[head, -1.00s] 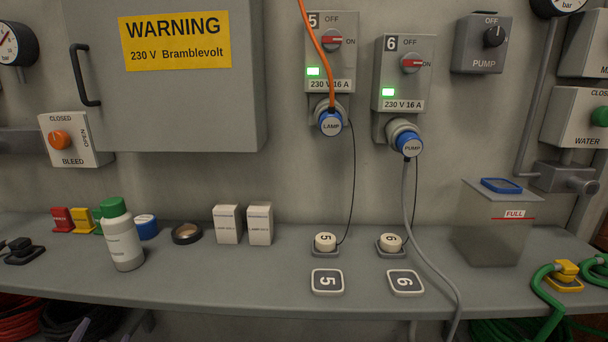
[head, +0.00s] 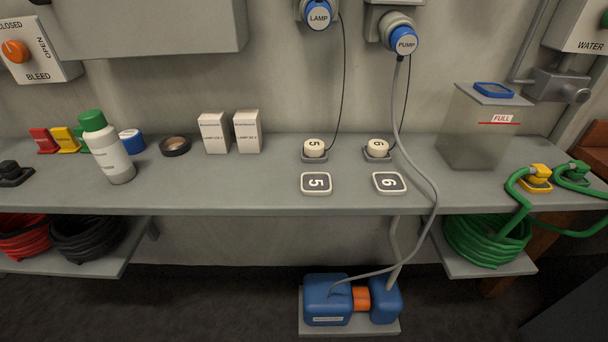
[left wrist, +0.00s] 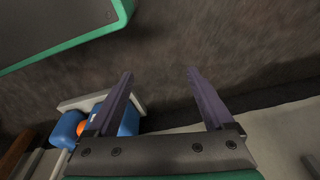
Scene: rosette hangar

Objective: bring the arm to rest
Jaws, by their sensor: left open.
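My left gripper (left wrist: 160,88) shows only in the left wrist view. Its two dark fingers are apart with nothing between them. They point over the dark floor (left wrist: 165,60). The blue pump (left wrist: 128,120) on its pale base shows beside and behind the left finger there. Neither gripper is in the head view, and my right gripper is in no view.
A grey shelf (head: 240,185) runs along the wall with a green-capped bottle (head: 107,150), two white boxes, caps 5 and 6 and a clear tank (head: 475,130). The blue pump (head: 328,302) stands below. Cable coils (head: 485,240) lie on lower shelves.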

